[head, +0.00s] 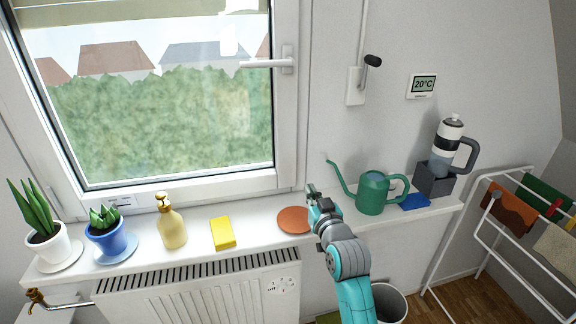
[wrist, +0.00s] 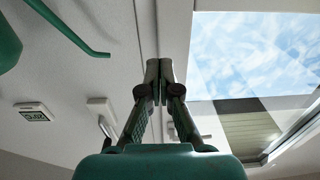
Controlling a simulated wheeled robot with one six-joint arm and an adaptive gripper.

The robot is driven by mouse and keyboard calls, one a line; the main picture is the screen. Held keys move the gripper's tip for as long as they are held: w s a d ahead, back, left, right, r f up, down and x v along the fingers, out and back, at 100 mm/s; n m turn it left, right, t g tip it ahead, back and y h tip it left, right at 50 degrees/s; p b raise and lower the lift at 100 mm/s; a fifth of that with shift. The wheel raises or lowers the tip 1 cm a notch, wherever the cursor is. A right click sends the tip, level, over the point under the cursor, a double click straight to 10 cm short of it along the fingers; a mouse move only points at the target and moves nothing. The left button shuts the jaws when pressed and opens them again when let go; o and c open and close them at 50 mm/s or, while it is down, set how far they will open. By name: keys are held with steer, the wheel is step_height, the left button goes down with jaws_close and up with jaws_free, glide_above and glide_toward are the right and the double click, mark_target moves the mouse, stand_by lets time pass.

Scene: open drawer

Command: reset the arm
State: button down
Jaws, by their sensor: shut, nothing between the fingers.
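My gripper (head: 312,190) is shut and empty. In the head view it is above the windowsill, in front of the wall just right of the window, between the terracotta saucer and the green watering can. In the wrist view the two fingers (wrist: 160,78) meet at their tips with nothing between them. The wrist view looks along the fingers at the wall and window, and the picture is turned. My teal and grey arm reaches up from the bottom of the head view.
The green watering can (head: 372,193) stands close to the right of my gripper. A terracotta saucer (head: 294,220) lies to its left. A blue sponge (head: 414,202), a bottle (head: 447,145) in a grey holder, a yellow sponge (head: 222,233), a soap dispenser (head: 171,227) and two potted plants share the windowsill (head: 262,247).

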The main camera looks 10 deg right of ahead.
steer(key=s+a+f+g, duration=0.1)
steer(key=s+f, duration=0.9)
steer(key=s, duration=0.4)
steer(key=s+a+f+g, duration=0.1)
steer(key=s+f, duration=0.9)
steer(key=s, duration=0.4)
steer(key=s+r, duration=0.2)
steer(key=s, duration=1.2)
steer(key=s+r+g, duration=0.1)
steer(key=s+r, duration=0.1)
steer(key=s, duration=1.3)
steer(key=shift+s+a+h, duration=0.15)
steer(key=shift+a+h, duration=0.1)
steer(key=shift+h, duration=0.05)
